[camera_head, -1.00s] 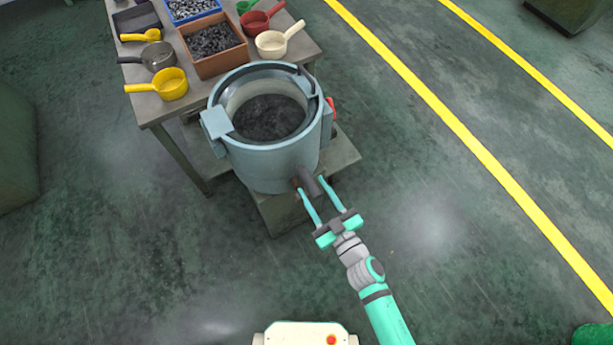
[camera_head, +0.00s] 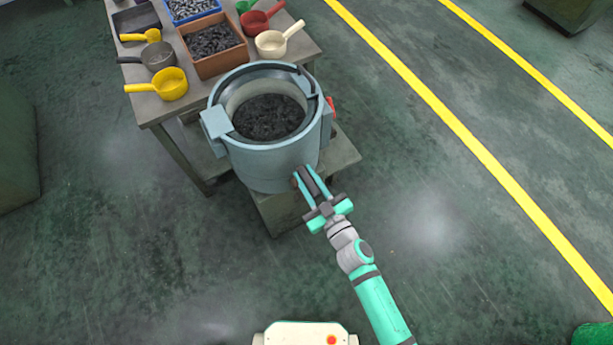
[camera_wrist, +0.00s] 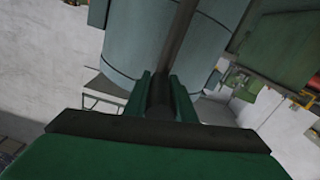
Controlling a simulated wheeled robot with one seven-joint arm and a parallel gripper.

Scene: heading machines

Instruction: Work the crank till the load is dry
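The machine is a round grey-blue drum (camera_head: 268,160) on a low base, with its top open. A dark, granular load (camera_head: 268,117) lies inside it. The crank's dark handle (camera_head: 312,181) sticks out low on the drum's near right side. My gripper (camera_head: 309,184) is at this handle, with its fingers closed in along both sides of it. In the wrist view the dark handle (camera_wrist: 160,92) lies between the two green fingers, with the drum (camera_wrist: 145,45) behind. Whether the load is wet or dry I cannot tell.
A table (camera_head: 150,109) behind the drum holds a brown bin (camera_head: 203,70) of dark pieces, a blue bin (camera_head: 190,10), a yellow scoop (camera_head: 171,84), a cream scoop (camera_head: 271,43) and other scoops. A red part (camera_head: 332,108) sits on the drum's right side. Floor to the right is clear.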

